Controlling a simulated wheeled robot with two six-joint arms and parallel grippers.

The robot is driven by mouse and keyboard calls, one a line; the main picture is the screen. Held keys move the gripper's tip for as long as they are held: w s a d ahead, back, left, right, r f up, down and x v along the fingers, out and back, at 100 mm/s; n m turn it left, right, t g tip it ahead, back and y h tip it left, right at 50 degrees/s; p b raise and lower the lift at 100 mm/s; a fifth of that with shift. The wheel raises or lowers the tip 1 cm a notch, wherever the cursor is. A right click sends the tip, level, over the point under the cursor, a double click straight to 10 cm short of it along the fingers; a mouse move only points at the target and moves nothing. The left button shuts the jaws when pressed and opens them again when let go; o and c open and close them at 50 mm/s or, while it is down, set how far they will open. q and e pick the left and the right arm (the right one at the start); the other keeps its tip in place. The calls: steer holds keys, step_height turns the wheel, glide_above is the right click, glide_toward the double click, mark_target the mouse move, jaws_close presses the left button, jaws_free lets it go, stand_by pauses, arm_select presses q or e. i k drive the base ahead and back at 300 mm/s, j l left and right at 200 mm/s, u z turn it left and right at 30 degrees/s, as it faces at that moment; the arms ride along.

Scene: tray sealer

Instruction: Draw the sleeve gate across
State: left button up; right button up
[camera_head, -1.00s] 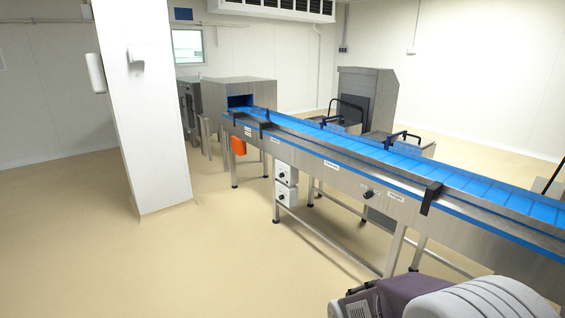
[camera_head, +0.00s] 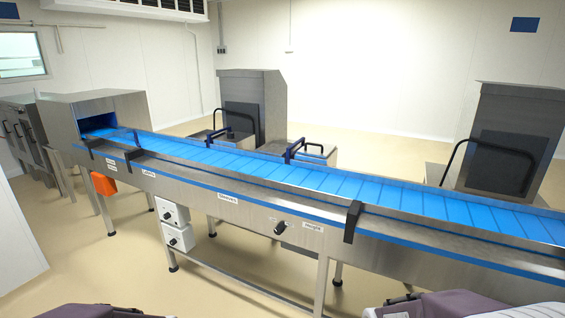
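A long steel conveyor (camera_head: 400,233) with a blue belt runs from the back left to the right. A small label (camera_head: 228,198) on its front side is too small to read surely. Dark blue gate-like bars (camera_head: 294,150) stand at the belt's far edge, with another (camera_head: 213,137) further left. Black brackets clip over the near edge, one on the right (camera_head: 353,222) and one on the left (camera_head: 133,159). I cannot tell which part is the sleeve gate. Only purple and grey parts of my arms show along the bottom edge; both grippers are out of view.
A steel tunnel housing (camera_head: 113,105) covers the belt's left end. Steel machines (camera_head: 250,100) stand behind the belt, another (camera_head: 510,135) at right. Floor (camera_head: 110,270) in front is clear.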

mark_target(290, 155)
steer(key=i+l, duration=0.85)
